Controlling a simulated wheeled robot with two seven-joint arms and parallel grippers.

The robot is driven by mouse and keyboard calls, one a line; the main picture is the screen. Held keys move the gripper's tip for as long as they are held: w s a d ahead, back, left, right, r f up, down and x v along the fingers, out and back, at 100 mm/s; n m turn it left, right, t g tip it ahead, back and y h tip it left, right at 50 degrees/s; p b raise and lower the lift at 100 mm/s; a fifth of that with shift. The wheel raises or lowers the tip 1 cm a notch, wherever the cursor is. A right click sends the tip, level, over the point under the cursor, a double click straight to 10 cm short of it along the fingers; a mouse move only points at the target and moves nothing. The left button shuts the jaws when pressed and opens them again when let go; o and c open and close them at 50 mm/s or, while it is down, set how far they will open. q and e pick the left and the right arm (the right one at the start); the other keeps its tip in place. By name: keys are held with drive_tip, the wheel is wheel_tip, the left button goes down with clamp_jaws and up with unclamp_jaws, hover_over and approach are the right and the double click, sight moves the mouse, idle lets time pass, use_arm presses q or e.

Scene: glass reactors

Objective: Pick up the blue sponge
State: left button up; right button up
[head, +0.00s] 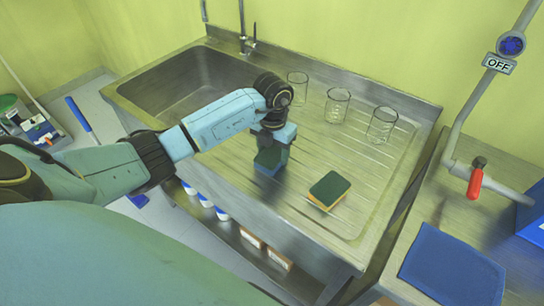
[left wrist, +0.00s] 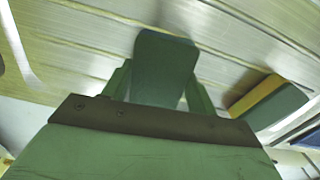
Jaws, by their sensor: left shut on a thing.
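The blue sponge (head: 267,168), with a dark green top, is between the fingers of my left gripper (head: 270,152) over the ribbed drainboard of the steel sink. In the left wrist view, the sponge (left wrist: 165,62) shows its green face, with a finger at each side. My left gripper is shut on it. I cannot tell whether the sponge touches the drainboard or is just above it. My right gripper is not in view.
A yellow sponge with a green top (head: 328,190) lies to the right on the drainboard (head: 335,155). Glass beakers (head: 337,105) stand along the back. The sink basin (head: 185,85) is at left. A blue mat (head: 452,266) lies on the right counter, near a red-handled valve (head: 475,182).

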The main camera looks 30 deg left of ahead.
sight(273, 152)
use_arm(q)
drive_tip(key=shift+r, duration=0.1)
wheel_tip(273, 152, up, 10)
idle(0.5)
